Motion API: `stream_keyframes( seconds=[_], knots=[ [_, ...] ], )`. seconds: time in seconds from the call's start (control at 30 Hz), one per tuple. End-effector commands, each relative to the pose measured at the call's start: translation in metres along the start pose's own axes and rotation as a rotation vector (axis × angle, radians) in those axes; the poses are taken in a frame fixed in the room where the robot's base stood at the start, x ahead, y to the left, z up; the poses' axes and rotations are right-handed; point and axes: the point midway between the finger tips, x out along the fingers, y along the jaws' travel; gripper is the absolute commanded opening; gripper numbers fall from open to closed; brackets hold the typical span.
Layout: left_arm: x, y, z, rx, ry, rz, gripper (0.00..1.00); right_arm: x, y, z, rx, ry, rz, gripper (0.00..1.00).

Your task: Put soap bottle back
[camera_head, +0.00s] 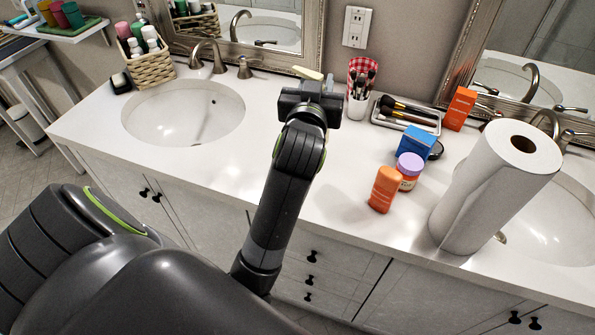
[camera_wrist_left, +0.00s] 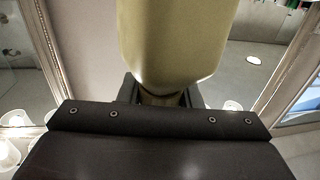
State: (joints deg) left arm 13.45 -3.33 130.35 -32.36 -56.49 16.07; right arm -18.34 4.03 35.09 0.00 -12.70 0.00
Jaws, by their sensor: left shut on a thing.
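The soap bottle (camera_wrist_left: 172,45) is olive-yellow and fills the upper middle of the left wrist view. Its narrower end sits between the jaws of my left gripper (camera_wrist_left: 160,97), which is shut on it. In the head view the left gripper (camera_head: 312,88) is above the back of the counter, between the left sink and the brush cup. Only a small pale yellow part of the bottle (camera_head: 307,73) shows there beyond the gripper; the rest is hidden. My right gripper is not in view.
A wicker basket (camera_head: 152,70) with several bottles stands at the back left, beside the left sink (camera_head: 183,112). A brush cup (camera_head: 358,103), brush tray (camera_head: 408,114), orange bottle (camera_head: 384,189), blue box (camera_head: 416,142) and paper roll (camera_head: 492,190) stand to the right. A mirror hangs behind.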

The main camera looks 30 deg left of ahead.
Motion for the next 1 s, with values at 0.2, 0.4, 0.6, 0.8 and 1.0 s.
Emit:
stream_keyframes(
  seconds=[0.2, 0.4, 0.6, 0.8, 1.0],
  knots=[
    [0.019, -0.042, 0.007, 0.001, 0.006, -0.232, 0.00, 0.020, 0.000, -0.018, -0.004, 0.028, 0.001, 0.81],
    [0.022, -0.057, 0.021, 0.001, -0.002, -0.315, 0.00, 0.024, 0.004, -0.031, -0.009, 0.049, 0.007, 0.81],
    [0.022, -0.057, 0.057, 0.001, -0.004, -0.314, 0.00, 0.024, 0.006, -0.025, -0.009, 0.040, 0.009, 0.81],
    [0.022, -0.057, 0.076, 0.000, -0.001, -0.313, 0.00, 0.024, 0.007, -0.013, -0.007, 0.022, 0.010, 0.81],
    [0.022, -0.057, 0.103, 0.001, -0.002, -0.312, 0.00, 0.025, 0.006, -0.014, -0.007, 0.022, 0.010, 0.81]
  ],
)
